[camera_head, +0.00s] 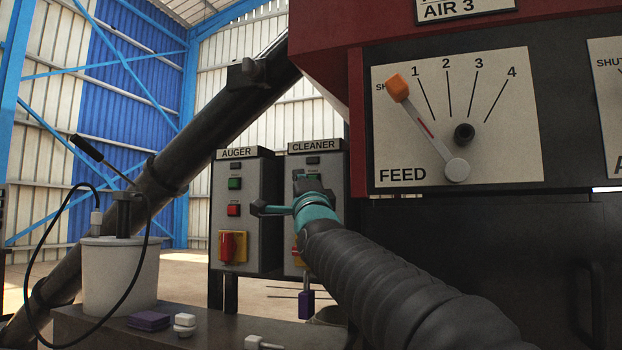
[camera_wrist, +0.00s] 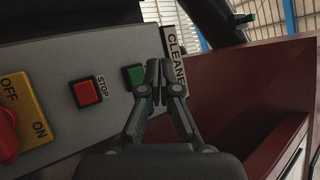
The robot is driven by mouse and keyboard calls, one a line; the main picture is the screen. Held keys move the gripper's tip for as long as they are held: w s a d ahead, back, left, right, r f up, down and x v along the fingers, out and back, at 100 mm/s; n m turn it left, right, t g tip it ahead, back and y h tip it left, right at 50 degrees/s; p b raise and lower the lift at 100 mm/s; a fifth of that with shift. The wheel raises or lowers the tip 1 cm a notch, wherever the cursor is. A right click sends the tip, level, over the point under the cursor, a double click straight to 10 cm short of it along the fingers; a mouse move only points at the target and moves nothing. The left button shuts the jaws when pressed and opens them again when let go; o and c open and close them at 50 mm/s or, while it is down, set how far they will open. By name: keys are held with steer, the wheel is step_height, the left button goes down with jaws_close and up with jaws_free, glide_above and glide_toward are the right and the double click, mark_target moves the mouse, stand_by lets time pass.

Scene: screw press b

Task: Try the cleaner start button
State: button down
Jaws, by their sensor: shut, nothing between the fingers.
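The cleaner box (camera_head: 337,215) is a grey panel under a CLEANER label (camera_head: 314,146). In the wrist view its green button (camera_wrist: 132,76) sits between the red STOP button (camera_wrist: 86,92) and the partly hidden CLEANER label (camera_wrist: 174,45). My gripper (camera_wrist: 153,75) is shut and empty. Its fingertips overlap the right part of the green button in this view; I cannot tell whether they touch it. In the head view my gripper (camera_head: 305,184) is in front of the upper cleaner box and hides most of its buttons.
The AUGER box (camera_head: 263,215) with similar buttons stands directly left. A purple padlock (camera_head: 307,303) hangs below the cleaner box. The FEED lever plate (camera_head: 510,150) is at right. A white pot (camera_head: 120,275) stands on a bench at left.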

steer(key=shift+w+d, duration=0.3)
steer(key=shift+w, duration=0.5)
steer(key=shift+w+d, duration=0.25)
steer(key=shift+w, duration=0.55)
steer(key=shift+w, duration=0.1)
steer(key=shift+w+d, duration=0.15)
steer(key=shift+w, duration=0.2)
steer(key=shift+w+d, duration=0.15)
steer(key=shift+w, duration=0.25)
stand_by(1.0)
steer(key=shift+s, duration=0.1)
steer(key=shift+s+a+b, duration=0.25)
steer(key=shift+s+b, duration=0.2)
steer(key=shift+s, duration=0.3)
steer(key=shift+s+a+b, duration=0.25)
steer(key=shift+s+a, duration=0.05)
steer(key=shift+s, duration=0.5)
steer(key=shift+s+a+b, duration=0.3)
steer(key=shift+s, duration=0.45)
steer(key=shift+s+a+b, duration=0.25)
steer(key=shift+s+a, duration=0.05)
steer(key=shift+s, duration=0.5)
